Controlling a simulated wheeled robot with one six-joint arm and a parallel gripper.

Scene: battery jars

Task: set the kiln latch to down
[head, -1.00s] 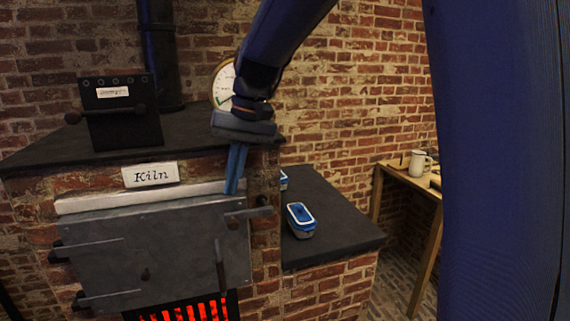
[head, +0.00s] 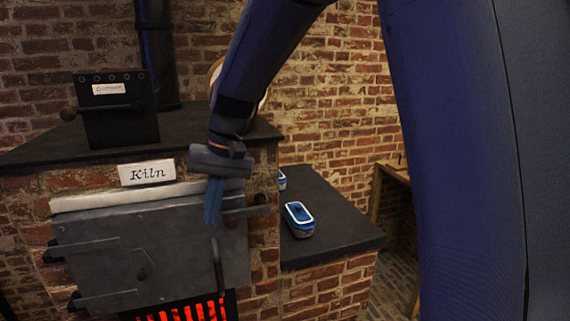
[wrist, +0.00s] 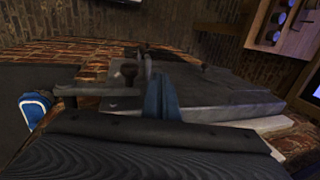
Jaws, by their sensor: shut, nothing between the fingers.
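The kiln door (head: 185,245) is a grey metal plate, closed, under a white sign reading "Kiln" (head: 147,173). The kiln latch (head: 250,211) is a bar at the door's upper right edge, lying about level, with a dark knob at its right end. My gripper (head: 212,220) points down in front of the door, its blue fingers shut and empty. The fingertips are just left of the latch bar; whether they touch it I cannot tell. In the wrist view the blue fingers (wrist: 161,98) are together over the grey door, with dark knobs beyond them.
A vertical handle (head: 218,265) hangs on the door below my gripper, above the glowing red grate (head: 190,311). A dark ledge (head: 345,230) to the right holds a blue-lidded container (head: 299,219). A black box with a lever (head: 120,112) stands on the kiln top.

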